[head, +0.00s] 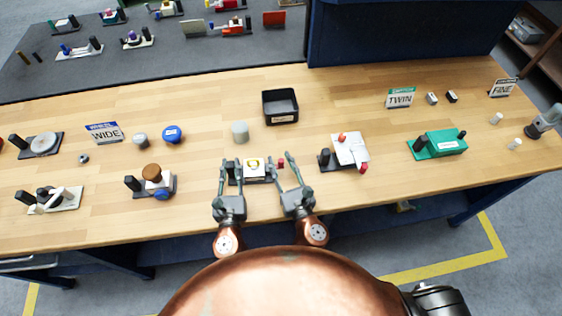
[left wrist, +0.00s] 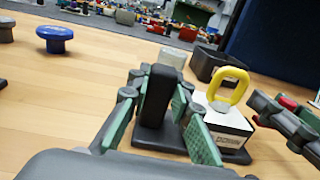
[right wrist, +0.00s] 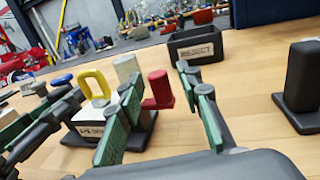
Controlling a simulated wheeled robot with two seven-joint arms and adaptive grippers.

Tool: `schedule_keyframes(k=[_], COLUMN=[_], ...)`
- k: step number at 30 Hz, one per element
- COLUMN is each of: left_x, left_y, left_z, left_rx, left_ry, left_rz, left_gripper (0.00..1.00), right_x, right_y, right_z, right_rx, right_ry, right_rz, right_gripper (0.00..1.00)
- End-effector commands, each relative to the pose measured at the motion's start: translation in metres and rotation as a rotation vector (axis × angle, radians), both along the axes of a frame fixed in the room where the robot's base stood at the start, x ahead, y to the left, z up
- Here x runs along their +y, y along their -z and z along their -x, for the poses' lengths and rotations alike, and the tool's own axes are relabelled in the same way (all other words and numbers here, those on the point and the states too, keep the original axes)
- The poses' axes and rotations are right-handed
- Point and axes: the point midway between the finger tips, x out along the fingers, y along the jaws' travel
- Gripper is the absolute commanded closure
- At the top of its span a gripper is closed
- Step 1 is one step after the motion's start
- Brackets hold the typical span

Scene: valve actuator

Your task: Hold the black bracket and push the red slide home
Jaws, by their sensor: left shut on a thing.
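The fixture is a white block (head: 257,174) with a yellow ring (left wrist: 233,85) on top, on a dark base. Its black bracket (left wrist: 158,95) is an upright post on the left. My left gripper (head: 231,164) is shut on this post, with a finger on each side. The red slide (right wrist: 160,88) sticks out on the block's right side, with an upright red knob. My right gripper (head: 279,158) is open, its fingers spread on either side of the red slide, with visible room beside the knob. The left gripper hides part of the post in the head view.
A black reject bin (head: 281,107) and a pale cylinder (head: 240,132) stand behind the fixture. Another fixture with a white plate (head: 350,149) stands close on the right, and one with a brown knob (head: 152,173) on the left. Bare wood lies between them.

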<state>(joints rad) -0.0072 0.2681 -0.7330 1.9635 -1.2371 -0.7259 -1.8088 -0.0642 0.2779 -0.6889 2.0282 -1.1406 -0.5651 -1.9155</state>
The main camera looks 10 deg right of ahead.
Motion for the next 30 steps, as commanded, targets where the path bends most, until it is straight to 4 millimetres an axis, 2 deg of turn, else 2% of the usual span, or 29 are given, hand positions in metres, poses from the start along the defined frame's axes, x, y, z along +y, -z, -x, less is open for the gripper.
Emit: schedule_keyframes(k=[1,7,21,30], left_x=[0.0009,0.0009,0.001,0.0011], left_y=[0.0083,0.0083,0.0082,0.0081], left_z=[0.0006,0.0005,0.0005,0.0004], left_rx=[0.015,0.015,0.015,0.014], left_ry=[-0.002,-0.002,-0.002,-0.002], left_rz=[-0.002,-0.002,-0.002,-0.002], left_gripper=[1.0,1.0,1.0,1.0], right_x=[0.0001,0.0,0.0,0.0002], right_y=[0.0007,0.0008,0.0008,0.0009], right_z=[-0.0007,-0.0005,-0.0002,-0.0001], right_rx=[0.0,0.0,0.0,0.0], right_ry=[0.0,0.0,0.0,-0.001], right_rz=[0.0,0.0,0.0,0.0], right_gripper=[0.67,0.68,1.0,1.0])
